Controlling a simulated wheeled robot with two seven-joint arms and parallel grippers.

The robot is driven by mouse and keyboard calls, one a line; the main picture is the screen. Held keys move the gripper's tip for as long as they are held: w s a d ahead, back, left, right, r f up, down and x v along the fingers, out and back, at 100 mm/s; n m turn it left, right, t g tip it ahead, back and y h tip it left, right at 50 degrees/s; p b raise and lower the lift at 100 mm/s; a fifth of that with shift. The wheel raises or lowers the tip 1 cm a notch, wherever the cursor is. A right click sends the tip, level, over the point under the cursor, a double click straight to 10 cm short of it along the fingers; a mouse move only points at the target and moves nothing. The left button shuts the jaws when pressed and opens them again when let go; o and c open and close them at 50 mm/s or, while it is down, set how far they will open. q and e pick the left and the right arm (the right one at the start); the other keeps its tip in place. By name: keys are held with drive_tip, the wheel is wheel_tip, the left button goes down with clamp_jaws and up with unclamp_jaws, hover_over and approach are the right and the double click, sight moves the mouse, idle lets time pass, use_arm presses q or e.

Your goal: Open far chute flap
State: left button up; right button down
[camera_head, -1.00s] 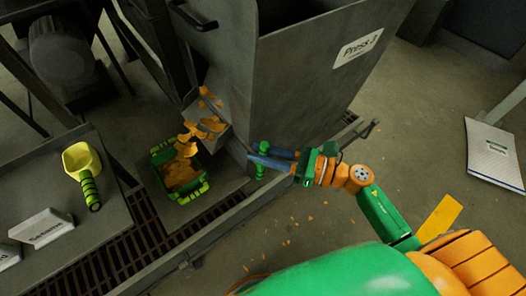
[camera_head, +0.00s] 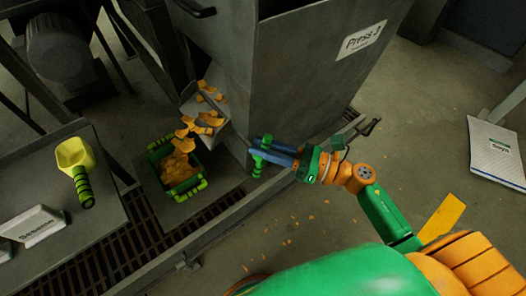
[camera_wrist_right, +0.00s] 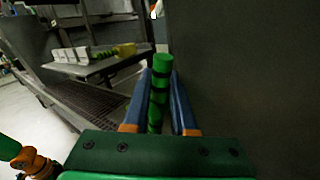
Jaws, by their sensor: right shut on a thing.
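My right gripper (camera_head: 276,151) is beside the lower part of the grey press. Its blue fingers are shut on a green handle (camera_head: 258,162), with the handle's top standing above them. In the right wrist view the handle (camera_wrist_right: 158,95) is upright, green with dark bands, between the two fingers (camera_wrist_right: 158,112). A grey chute (camera_head: 215,127) on the press holds orange flakes that spill down toward a green crate (camera_head: 203,185). I cannot make out the flap itself or how it joins the handle. My left gripper is not in view.
The press body (camera_head: 300,80) stands close beside my right gripper. A table (camera_head: 105,215) at the left carries a yellow scoop (camera_head: 75,158) and a white label block (camera_head: 32,226). A floor grate (camera_head: 125,250) runs below. A white sack (camera_head: 497,150) lies at the right.

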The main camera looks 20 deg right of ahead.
drive_tip(key=shift+d+f+m+t+b, duration=0.15)
drive_tip(key=shift+f+m+t+b, duration=0.15)
drive_tip(key=shift+f+m+b, duration=0.3)
drive_tip(key=shift+r+m+y, duration=0.25)
drive_tip(key=shift+m+y, duration=0.05)
drive_tip(key=shift+d+r, duration=0.1)
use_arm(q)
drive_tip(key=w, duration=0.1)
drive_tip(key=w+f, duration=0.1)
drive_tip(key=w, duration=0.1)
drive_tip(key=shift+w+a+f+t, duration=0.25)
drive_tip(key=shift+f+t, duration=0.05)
use_arm(e)
drive_tip(key=shift+r+t, duration=0.1)
drive_tip(key=shift+t, duration=0.2)
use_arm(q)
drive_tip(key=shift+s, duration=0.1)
use_arm(e)
drive_tip(key=c, duration=0.7)
unclamp_jaws()
drive_tip(key=shift+d, duration=0.1)
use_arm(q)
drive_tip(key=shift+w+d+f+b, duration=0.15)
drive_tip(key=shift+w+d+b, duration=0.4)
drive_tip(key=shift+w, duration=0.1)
use_arm(e)
drive_tip(key=v, duration=0.7)
